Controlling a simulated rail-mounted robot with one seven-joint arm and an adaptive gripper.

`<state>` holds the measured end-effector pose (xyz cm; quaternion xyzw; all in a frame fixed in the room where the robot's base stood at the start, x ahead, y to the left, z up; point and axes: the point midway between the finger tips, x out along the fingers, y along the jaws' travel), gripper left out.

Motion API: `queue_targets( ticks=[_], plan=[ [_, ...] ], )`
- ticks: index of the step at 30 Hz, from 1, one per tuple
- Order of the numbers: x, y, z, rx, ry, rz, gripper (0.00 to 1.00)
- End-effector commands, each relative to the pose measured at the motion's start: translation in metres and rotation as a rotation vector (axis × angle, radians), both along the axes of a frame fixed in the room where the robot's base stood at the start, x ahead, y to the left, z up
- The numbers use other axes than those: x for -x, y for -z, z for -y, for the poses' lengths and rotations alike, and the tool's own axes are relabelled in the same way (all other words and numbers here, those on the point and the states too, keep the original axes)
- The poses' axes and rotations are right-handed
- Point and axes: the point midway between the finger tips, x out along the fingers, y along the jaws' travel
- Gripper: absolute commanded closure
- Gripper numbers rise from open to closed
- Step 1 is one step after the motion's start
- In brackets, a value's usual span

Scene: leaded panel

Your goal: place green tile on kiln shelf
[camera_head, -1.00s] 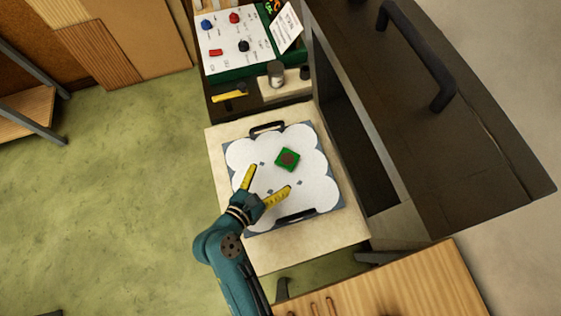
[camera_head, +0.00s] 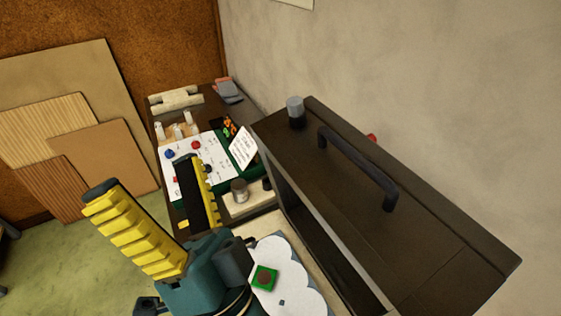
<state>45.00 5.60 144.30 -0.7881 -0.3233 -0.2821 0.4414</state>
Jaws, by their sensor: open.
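The green tile (camera_head: 265,278), with a round brown patch on its top, lies on a white scalloped board (camera_head: 300,298) at the bottom of the view. My gripper (camera_head: 144,175) is open and empty, large and close to the camera at lower left. Its yellow-padded fingers point up in the picture, apart from the tile. My gripper covers the left part of the board. A dark box-like kiln (camera_head: 430,240) with a black top handle stands right of the board. Its open front is dark, and I cannot make out a shelf inside.
A work table at the back holds a sheet with coloured knobs (camera_head: 215,165), a green case with a white card (camera_head: 243,148) and a metal jar (camera_head: 239,190). A grey cup (camera_head: 295,110) stands on the kiln's top. Wooden boards (camera_head: 70,115) lean on the left wall.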

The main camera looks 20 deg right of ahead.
Motion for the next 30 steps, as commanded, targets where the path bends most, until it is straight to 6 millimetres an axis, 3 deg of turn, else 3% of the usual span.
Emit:
queue_targets(
  ticks=[1, 3, 6, 9, 12, 20, 23, 26, 30],
  plan=[
    [0.002, -0.01, 0.011, 0.191, 0.165, -0.002, 0.09],
    [0.001, -0.013, 0.036, 0.438, 0.408, -0.055, 0.09],
    [0.005, -0.008, 0.08, 0.666, 0.681, -0.168, 0.09],
    [0.013, -0.003, 0.112, 0.774, 0.831, -0.261, 0.09],
    [0.016, 0.0, 0.122, 0.806, 0.878, -0.297, 0.09],
    [0.015, 0.0, 0.122, 0.806, 0.875, -0.298, 0.09],
    [0.015, -0.02, 0.121, 0.804, 0.873, -0.297, 0.09],
    [0.015, -0.055, 0.121, 0.801, 0.872, -0.298, 0.09],
    [0.015, -0.119, 0.121, 0.797, 0.869, -0.298, 0.09]
  ],
)
